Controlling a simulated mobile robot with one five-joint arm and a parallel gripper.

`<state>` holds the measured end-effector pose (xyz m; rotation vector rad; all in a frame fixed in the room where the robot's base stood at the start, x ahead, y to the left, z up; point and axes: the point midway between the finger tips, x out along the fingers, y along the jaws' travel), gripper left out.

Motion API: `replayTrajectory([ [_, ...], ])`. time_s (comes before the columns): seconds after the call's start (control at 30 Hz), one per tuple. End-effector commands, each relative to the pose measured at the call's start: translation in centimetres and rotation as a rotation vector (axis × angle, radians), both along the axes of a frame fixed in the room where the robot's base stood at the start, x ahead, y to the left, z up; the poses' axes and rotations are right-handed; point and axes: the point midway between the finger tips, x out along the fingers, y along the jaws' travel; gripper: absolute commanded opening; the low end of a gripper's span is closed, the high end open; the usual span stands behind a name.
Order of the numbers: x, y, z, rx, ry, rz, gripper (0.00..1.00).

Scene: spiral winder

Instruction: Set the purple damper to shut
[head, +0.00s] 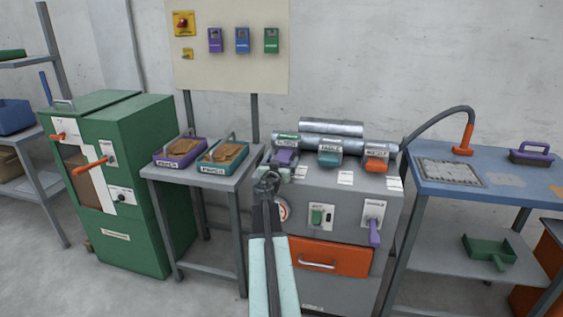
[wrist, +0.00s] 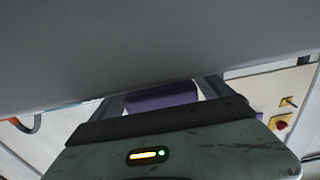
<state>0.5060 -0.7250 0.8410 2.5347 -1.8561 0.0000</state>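The purple damper (head: 285,157) is the leftmost of three coloured handles on the sloped top of the grey machine (head: 330,195). A label sits above it. My gripper (head: 270,178) is just in front of and slightly left of it in the head view. In the wrist view my gripper (wrist: 162,95) has its fingers spread, with a purple surface (wrist: 162,96) between them. A light strip shows between the purple and the right finger. A large grey surface hides the upper part of that view, so contact cannot be judged.
A teal damper (head: 329,158) and an orange damper (head: 376,164) stand to the right. Metal pipes (head: 332,128) run behind. A side table (head: 205,180) with two trays is close on the left. A purple lever (head: 375,232) hangs on the machine's front.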

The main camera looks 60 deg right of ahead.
Motion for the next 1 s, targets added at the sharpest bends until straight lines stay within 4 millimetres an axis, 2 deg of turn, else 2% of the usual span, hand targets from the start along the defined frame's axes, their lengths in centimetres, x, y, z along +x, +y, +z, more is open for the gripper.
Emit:
replayTrajectory([
  [0.03, 0.0, 0.0, 0.0, 0.0, 0.0, 0.0, 0.72],
  [0.2, 0.0, 0.0, 0.0, 0.0, 0.0, 0.0, 0.25],
  [0.3, 0.0, 0.0, 0.0, 0.0, 0.0, -0.001, 0.0],
  [0.43, 0.2, -0.6, 0.0, 0.0, 0.0, -0.002, 0.0],
  [0.6, 0.9, -2.8, 0.0, 0.0, 0.0, -0.001, 0.0],
  [0.87, 0.9, -2.8, 0.0, 0.0, 0.0, -0.001, 0.0],
  [0.9, 0.8, -2.8, 0.0, 0.0, 0.0, -0.001, 0.78],
  [0.97, 0.8, -2.8, 0.0, 0.0, 0.0, -0.001, 0.95],
  [1.0, 0.9, -2.8, 0.0, 0.0, 0.0, -0.001, 0.95],
])
